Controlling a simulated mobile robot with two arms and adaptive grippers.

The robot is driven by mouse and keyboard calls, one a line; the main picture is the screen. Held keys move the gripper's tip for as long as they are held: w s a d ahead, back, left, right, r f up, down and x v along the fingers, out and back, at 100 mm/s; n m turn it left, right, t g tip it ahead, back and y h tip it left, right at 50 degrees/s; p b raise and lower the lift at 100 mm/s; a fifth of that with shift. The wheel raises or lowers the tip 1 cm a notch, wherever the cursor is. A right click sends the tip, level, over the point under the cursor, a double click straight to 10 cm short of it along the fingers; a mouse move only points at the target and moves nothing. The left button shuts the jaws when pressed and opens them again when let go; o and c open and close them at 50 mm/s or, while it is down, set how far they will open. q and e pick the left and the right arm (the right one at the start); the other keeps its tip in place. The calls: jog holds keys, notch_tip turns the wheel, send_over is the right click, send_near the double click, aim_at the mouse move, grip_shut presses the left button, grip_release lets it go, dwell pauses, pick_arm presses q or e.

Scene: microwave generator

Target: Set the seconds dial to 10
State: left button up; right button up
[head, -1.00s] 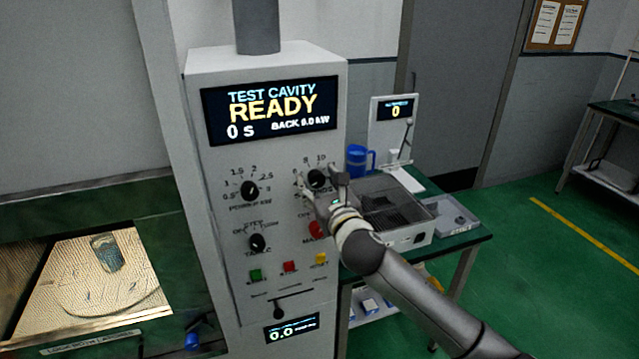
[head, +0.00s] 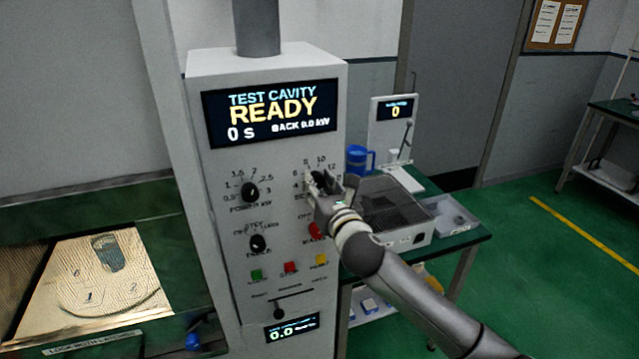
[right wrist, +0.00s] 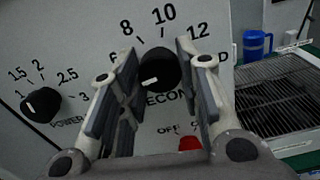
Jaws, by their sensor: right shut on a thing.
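The seconds dial (right wrist: 162,70) is a round black knob on the grey control panel, with printed numbers including 8, 10 and 12 around its top. Its white mark sits at the lower left of the knob in the right wrist view, away from the 10. My right gripper (right wrist: 156,58) is shut on the dial, one finger on each side. In the head view, my right gripper (head: 322,184) partly hides the dial. The panel display (head: 271,112) reads READY and 0 s. My left gripper is not in view.
The power dial (head: 250,191) is left of the seconds dial, with another black knob (head: 258,243) below it. A bench with a wire-mesh tray (head: 392,203) and blue mug (head: 357,159) stands to the right.

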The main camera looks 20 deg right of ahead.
jog(key=m, duration=0.5)
jog(key=shift+m+p, duration=0.3)
jog(key=shift+p, duration=0.05)
jog(key=m, duration=1.2)
jog(key=shift+m, duration=0.3)
jog(key=m, duration=0.5)
jog(key=shift+f, duration=0.1)
jog(key=shift+m, duration=0.3)
jog(key=o, duration=1.1)
jog(key=shift+c, duration=0.2)
